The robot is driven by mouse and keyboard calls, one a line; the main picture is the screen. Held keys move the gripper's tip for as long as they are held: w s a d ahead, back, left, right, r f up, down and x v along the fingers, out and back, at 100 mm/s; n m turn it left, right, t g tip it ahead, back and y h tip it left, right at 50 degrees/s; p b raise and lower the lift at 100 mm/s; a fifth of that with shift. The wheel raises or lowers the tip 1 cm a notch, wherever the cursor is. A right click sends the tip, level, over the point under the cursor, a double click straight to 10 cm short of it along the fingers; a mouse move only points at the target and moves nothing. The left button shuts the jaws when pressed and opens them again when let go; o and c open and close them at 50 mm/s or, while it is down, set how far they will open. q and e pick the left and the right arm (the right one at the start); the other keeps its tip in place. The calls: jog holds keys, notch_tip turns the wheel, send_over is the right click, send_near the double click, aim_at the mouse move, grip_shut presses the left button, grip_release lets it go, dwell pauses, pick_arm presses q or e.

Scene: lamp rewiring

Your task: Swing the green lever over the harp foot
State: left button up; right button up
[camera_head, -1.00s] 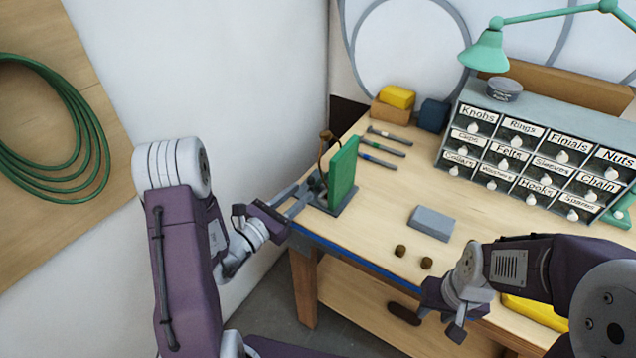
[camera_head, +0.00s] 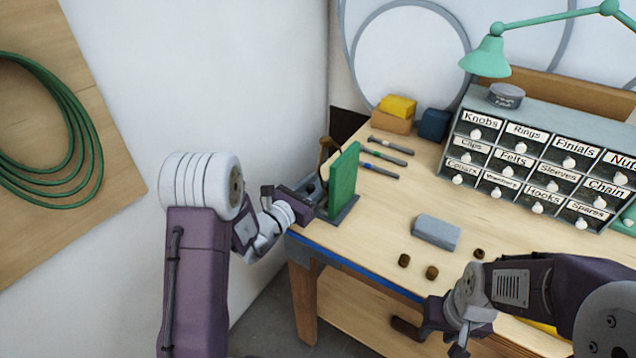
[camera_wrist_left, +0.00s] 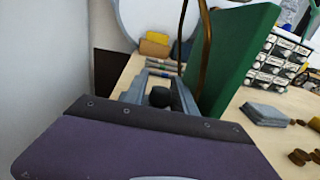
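A green upright plate (camera_head: 343,180) stands on a dark base at the bench's left corner, with a curved brown-bronze piece (camera_head: 326,147) behind it. I cannot tell which part is the lever; the harp foot is not clearly visible. My left gripper (camera_head: 311,188) is at the fixture, left of the plate. In the left wrist view, its two grey fingers (camera_wrist_left: 159,92) are apart, with a round black knob (camera_wrist_left: 160,97) between them; contact is not clear. The green plate (camera_wrist_left: 235,60) rises to their right. My right gripper (camera_head: 447,332) is open and empty off the bench's front edge.
A grey block (camera_head: 437,232) and several small brown pieces (camera_head: 432,272) lie on the bench. Several tools (camera_head: 385,157) lie behind the fixture, near yellow and blue boxes. A labelled drawer cabinet (camera_head: 545,165) stands at the back right.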

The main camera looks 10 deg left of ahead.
pick_arm(q)
grip_shut()
